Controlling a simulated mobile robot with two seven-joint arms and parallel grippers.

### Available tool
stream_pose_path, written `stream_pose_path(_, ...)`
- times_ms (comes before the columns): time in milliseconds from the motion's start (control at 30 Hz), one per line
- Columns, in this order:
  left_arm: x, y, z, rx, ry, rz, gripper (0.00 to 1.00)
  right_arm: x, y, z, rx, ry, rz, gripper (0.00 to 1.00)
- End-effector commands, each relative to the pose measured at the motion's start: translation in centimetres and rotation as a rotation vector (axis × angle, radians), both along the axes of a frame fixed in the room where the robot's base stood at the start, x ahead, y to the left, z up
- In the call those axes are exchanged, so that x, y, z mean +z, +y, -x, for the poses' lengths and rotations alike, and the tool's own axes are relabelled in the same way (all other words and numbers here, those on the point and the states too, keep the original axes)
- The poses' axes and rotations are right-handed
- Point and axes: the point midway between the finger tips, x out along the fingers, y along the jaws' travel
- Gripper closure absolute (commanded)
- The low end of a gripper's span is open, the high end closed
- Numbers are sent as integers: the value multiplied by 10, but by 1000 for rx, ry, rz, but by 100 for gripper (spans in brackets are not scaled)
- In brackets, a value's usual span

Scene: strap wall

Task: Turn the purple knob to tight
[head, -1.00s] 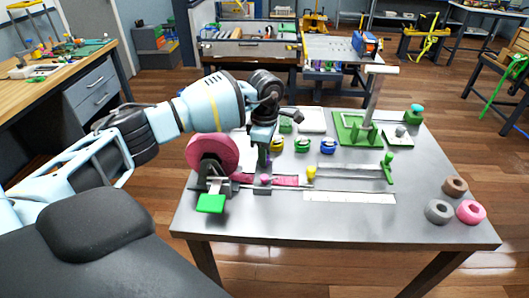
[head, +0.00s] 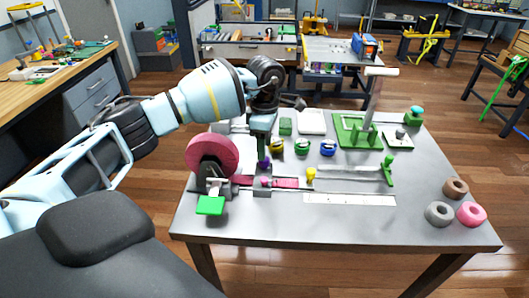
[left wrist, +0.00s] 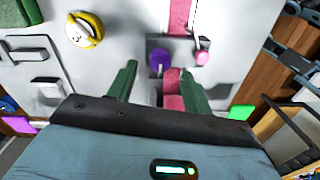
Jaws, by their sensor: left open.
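The purple knob (left wrist: 160,62) sits on a grey block beside the pink strap (left wrist: 173,103), and it also shows in the head view (head: 264,162). My left gripper (left wrist: 158,72) has green fingers, open and empty. In the left wrist view the knob appears between the fingertips, with a gap on each side; I cannot tell the remaining height. In the head view the left gripper (head: 263,143) points down above the knob. A small pink knob (left wrist: 201,58) is to its right in the left wrist view. My right gripper is not in view.
A big pink reel (head: 212,155) stands left of the gripper, with a green pad (head: 210,205) in front. Yellow, green and blue round pieces (head: 302,146) sit behind. A yellow knob (head: 311,174) is to the right. Loose rolls (head: 439,212) lie at the right; the table's front is clear.

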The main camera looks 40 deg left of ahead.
Motion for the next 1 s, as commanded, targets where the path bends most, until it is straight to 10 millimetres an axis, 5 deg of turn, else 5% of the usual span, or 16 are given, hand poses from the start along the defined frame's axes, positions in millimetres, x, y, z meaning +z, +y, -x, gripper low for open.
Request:
stream_pose_path(300,37,0,-1,0,0,0,50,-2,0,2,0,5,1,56)
stream_pose_path(1000,40,1,-1,0,0,0,50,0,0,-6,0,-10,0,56)
